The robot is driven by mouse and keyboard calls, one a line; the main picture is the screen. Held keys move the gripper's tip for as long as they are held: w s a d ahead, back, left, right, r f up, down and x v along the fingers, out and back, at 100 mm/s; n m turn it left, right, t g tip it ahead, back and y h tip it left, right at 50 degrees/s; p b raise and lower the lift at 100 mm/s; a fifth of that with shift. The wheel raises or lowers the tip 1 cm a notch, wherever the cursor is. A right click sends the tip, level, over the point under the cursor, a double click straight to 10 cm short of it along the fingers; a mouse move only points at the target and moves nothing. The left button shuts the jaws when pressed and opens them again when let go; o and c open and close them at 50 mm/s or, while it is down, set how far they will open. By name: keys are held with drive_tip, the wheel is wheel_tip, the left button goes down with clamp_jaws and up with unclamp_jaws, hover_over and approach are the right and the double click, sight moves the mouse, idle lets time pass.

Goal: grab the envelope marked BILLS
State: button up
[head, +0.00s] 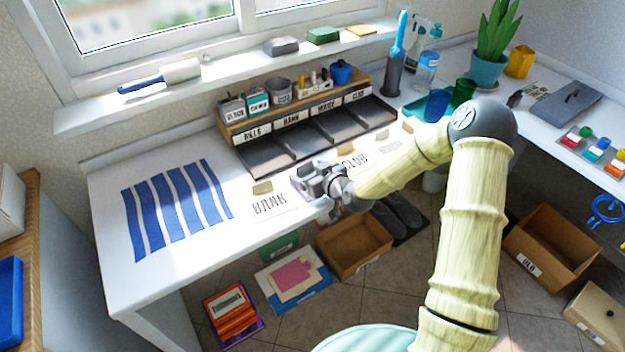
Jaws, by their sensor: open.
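No envelope that I can read as BILLS shows; one may be hidden behind my gripper. A white envelope marked BANK (270,206) lies on the white desk, just left of my gripper. One marked CLUB (355,160) lies to the right, partly behind my arm. Another envelope (390,147) lies further right, its word too small to read surely. My gripper (304,181) is open over the desk between BANK and CLUB. I cannot tell its height above the desk. The word BILLS shows on a label (252,133) at the left of the sorter.
A dark sorter (262,162) with labelled compartments stands at the back of the desk (115,283). A blue-striped sheet (178,208) lies at the left. A blue cup (437,104) stands at the right. A cardboard box (352,262) sits on the floor below the desk's front edge.

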drive_tip(key=c, duration=1.1)
drive_tip(key=shift+o, duration=0.2)
wheel_tip(320, 180, up, 10)
drive_tip(key=p, duration=0.1)
